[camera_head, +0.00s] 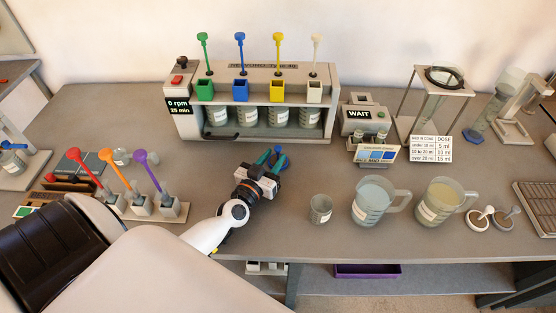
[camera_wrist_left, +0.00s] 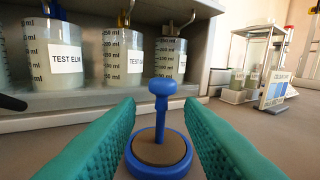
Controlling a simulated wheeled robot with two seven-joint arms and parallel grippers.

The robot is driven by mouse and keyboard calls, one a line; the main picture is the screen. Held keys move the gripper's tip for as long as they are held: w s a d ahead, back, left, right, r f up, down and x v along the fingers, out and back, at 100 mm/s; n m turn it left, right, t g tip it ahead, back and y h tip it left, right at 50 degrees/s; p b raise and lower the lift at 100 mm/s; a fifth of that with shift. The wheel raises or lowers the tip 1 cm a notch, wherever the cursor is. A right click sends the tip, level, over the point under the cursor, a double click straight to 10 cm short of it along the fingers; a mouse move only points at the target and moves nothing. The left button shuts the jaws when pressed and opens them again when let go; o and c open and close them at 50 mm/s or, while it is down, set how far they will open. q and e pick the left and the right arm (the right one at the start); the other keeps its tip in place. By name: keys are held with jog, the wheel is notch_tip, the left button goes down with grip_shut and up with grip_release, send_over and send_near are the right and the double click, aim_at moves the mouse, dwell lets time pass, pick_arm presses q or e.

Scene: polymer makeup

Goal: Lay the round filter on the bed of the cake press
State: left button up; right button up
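A round, blue-rimmed disc with a brown face and an upright blue knob, likely the round filter (camera_wrist_left: 158,155), stands on the table in front of the long grey machine. It also shows in the head view (camera_head: 282,161), partly hidden by my gripper. My left gripper (camera_head: 270,156) is open, its two teal fingers (camera_wrist_left: 160,135) on either side of the knob, with visible gaps. White (camera_head: 478,220) and grey (camera_head: 503,219) knobbed discs of similar form lie at the right. I cannot tell for sure which device is the cake press. My right gripper is not in view.
The grey machine (camera_head: 250,72) holds several labelled beakers. A small cup (camera_head: 321,209) and two jugs (camera_head: 370,200) (camera_head: 437,203) stand right of my left arm. A "WAIT" device (camera_head: 362,118) and a ring stand (camera_head: 412,125) are behind. A rack with coloured plungers (camera_head: 168,208) is left.

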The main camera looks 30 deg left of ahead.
pick_arm(q)
jog(key=w, duration=0.5)
jog(key=shift+a, duration=0.2)
grip_shut()
